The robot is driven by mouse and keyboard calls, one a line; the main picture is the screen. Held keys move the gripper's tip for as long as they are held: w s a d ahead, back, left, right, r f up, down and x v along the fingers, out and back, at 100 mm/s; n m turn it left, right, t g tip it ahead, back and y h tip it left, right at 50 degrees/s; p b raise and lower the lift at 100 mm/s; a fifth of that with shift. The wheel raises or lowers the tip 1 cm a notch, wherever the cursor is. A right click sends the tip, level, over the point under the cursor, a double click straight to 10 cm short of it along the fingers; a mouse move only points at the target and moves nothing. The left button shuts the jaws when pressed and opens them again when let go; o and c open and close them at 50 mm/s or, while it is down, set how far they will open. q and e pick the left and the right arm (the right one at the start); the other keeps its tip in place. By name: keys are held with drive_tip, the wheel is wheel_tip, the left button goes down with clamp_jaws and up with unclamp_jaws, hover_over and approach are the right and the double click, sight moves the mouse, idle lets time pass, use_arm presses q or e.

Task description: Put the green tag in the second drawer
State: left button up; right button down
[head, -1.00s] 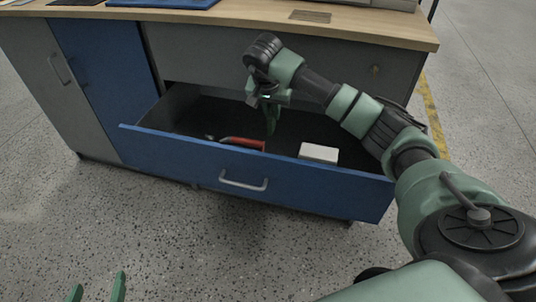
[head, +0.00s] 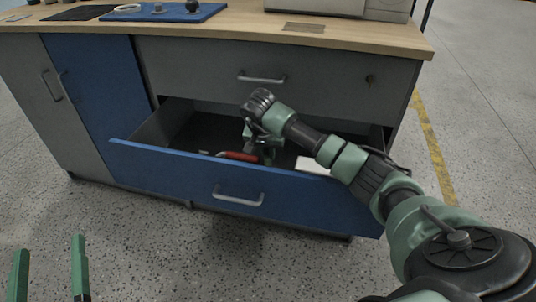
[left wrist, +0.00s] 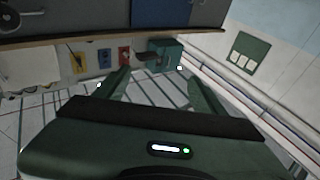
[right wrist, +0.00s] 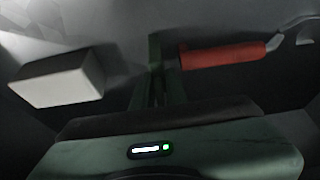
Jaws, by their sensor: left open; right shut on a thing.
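The second drawer (head: 170,165), with a blue front and a metal handle, is pulled open below the shut grey top drawer (head: 205,62). My right gripper (head: 262,157) is down inside the open drawer. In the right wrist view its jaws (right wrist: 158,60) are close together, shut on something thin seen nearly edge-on. I take this for the green tag, but it is hard to tell apart from the green fingers. My left gripper (head: 48,255) is open and empty, away from the cabinet at the lower left; its spread fingers also show in the left wrist view (left wrist: 158,85).
A red-handled tool (right wrist: 222,54) lies in the drawer, close beside the right jaws. A white box (right wrist: 60,80) lies on their other side. On the wooden top (head: 235,22) are a blue mat (head: 165,14) and a grey machine. The floor left of the drawer is clear.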

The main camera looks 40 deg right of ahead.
use_arm(q)
drive_tip(key=shift+r, duration=0.1)
use_arm(e)
drive_tip(key=shift+f, duration=0.1)
drive_tip(key=c, duration=1.7)
unclamp_jaws()
use_arm(q)
drive_tip(key=shift+r, duration=0.1)
use_arm(e)
drive_tip(key=shift+r, duration=0.25)
drive_tip(key=p+v, duration=0.1)
drive_tip(key=v, duration=0.4)
drive_tip(key=shift+r+p, duration=0.1)
drive_tip(key=shift+p, duration=0.3)
use_arm(q)
drive_tip(key=s+a+f+g+y, duration=0.1)
drive_tip(key=s+f+g, duration=0.1)
drive_tip(key=f+g, duration=0.2)
drive_tip(key=s+a+f+g+y+p, duration=0.1)
drive_tip(key=f+g, duration=0.3)
drive_tip(key=f, duration=0.7)
drive_tip(key=shift+s+a+g+y+p, duration=0.3)
drive_tip(key=shift+s+a+g+y, duration=0.1)
drive_tip(key=shift+s+a, duration=0.15)
use_arm(e)
drive_tip(key=v, duration=0.6)
drive_tip(key=shift+r, duration=0.25)
